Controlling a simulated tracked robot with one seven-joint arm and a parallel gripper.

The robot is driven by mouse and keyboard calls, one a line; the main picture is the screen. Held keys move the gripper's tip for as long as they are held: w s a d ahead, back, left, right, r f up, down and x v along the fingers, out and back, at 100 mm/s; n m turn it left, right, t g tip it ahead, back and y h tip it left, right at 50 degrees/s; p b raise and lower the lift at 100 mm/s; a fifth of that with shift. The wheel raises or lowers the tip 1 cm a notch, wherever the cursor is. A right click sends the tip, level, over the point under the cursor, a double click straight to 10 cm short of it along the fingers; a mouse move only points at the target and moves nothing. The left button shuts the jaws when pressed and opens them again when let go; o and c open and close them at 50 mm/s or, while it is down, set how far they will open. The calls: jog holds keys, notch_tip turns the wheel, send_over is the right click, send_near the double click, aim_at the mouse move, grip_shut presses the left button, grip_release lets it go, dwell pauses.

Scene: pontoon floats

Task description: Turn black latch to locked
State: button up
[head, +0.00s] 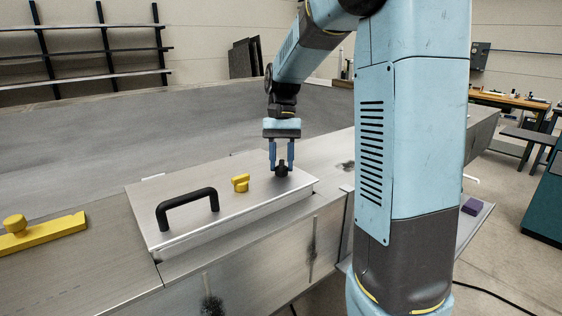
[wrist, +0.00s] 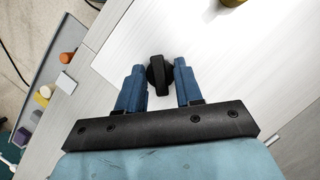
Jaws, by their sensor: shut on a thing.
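The black latch (head: 281,170) is a small dark turning knob on the right part of a flat metal lid (head: 164,226). My gripper (head: 283,168) points down from above and is shut on the latch, with one blue finger on each side of it. In the wrist view the latch (wrist: 157,76) sits between the two blue fingers (wrist: 159,72). Its raised grip bar runs roughly up and down in that view. I see no mark that tells locked from unlocked. The fingers partly hide the latch in the head view.
A yellow knob (head: 240,183) and a black arched handle (head: 188,208) stand on the same lid, left of the latch. A yellow bar with a knob (head: 42,234) lies at far left. A side tray (wrist: 62,62) holds several small coloured pieces.

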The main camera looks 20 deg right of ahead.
jog(key=n, duration=0.2)
jog(key=n+h, duration=0.1)
jog(key=n, duration=0.1)
jog(key=shift+w+a+n+h, duration=0.1)
jog(key=shift+n+h, duration=0.8)
jog(key=shift+n, duration=1)
jog(key=shift+a, duration=0.1)
jog(key=o, duration=1)
jog(key=shift+r, duration=0.15)
jog(key=v, duration=1.3)
jog(key=shift+w+a+r, duration=0.15)
jog(key=shift+a, duration=0.1)
